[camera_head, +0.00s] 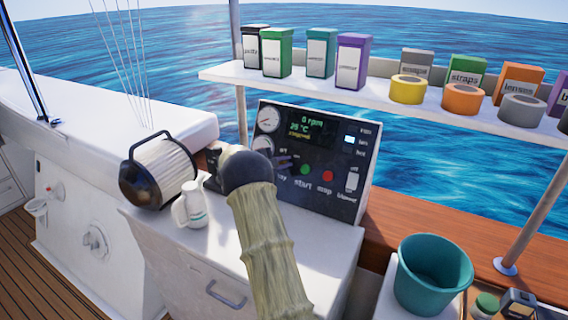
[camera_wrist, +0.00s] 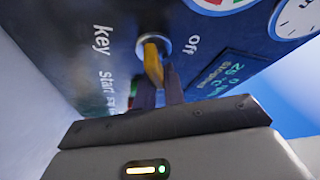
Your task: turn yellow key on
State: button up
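The yellow key (camera_wrist: 152,62) sits in a round metal lock on the dark engine panel (camera_head: 330,190), beside the printed words "key" and "off" in the wrist view. My gripper (camera_wrist: 160,84) is at the key, its two dark fingers close together on either side of the key's outer end, with only a narrow gap between them. They appear closed on it. The panel display (camera_wrist: 222,78) reads "Stopped". In the head view my gripper (camera_head: 284,163) is at the panel's lower left, and my arm and fingers hide the key.
A ribbed cylindrical filter (camera_head: 165,172) and a white jug (camera_head: 190,207) stand left of my arm on the white cabinet (camera_head: 310,245). A shelf (camera_head: 390,100) with boxes and tape rolls is above the panel. A teal bucket (camera_head: 430,285) stands at lower right.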

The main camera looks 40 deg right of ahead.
jog(key=o, duration=0.4)
jog(key=shift+a+f, duration=0.15)
jog(key=shift+c, duration=0.2)
jog(key=shift+o, duration=0.4)
jog(key=a+r, duration=0.2)
jog(key=a, duration=0.9)
jog(key=shift+a+r, duration=0.25)
jog(key=shift+a, duration=0.1)
